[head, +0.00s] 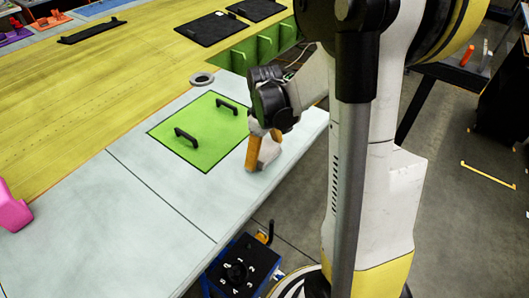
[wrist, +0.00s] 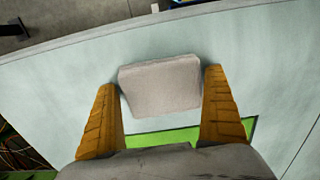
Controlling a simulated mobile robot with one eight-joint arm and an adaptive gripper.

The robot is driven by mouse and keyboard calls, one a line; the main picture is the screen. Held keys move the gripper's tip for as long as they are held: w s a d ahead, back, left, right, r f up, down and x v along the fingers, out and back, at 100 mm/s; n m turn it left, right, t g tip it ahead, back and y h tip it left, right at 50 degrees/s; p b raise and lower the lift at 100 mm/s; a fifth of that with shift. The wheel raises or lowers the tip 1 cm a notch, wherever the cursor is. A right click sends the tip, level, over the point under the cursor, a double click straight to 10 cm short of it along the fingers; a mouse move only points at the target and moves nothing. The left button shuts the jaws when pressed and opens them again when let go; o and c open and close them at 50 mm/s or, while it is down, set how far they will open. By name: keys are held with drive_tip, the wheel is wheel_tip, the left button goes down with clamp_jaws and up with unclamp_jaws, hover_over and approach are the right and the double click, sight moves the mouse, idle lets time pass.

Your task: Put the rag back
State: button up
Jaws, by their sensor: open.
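The rag looks like a pale grey-beige folded block (wrist: 160,84) lying on the light wing surface. In the wrist view it sits between the two orange fingers of my gripper (wrist: 160,76), with a narrow gap showing at the left finger and the right finger close to its edge. My gripper is open. In the head view my gripper (head: 262,158) points down at the wing near its right edge, and the rag (head: 268,153) shows pale beside the orange finger. I cannot tell whether either finger touches it.
A green panel (head: 190,148) with two black handles lies just left of my gripper. A grey ring (head: 202,79) lies behind it, near open green bays (head: 262,48). A pink object (head: 12,210) is at the far left. A blue box with numbers (head: 240,268) stands below the wing edge.

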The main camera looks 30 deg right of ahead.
sight(264, 149)
wheel_tip(264, 149, up, 12)
drive_tip(key=p, duration=0.2)
drive_tip(key=shift+f+p, duration=0.1)
drive_tip(key=shift+p, duration=0.2)
drive_tip(key=s+a+r+m+t, duration=0.2)
drive_tip(key=s+a+r+t, duration=0.1)
drive_tip(key=s+a, duration=0.2)
drive_tip(key=s+a+r+m+t, duration=0.2)
drive_tip(key=s+a+r+t, duration=0.1)
drive_tip(key=a, duration=0.5)
drive_tip(key=s+t, duration=0.1)
drive_tip(key=s, duration=0.1)
drive_tip(key=shift+s+a, duration=0.25)
drive_tip(key=shift+s, duration=0.15)
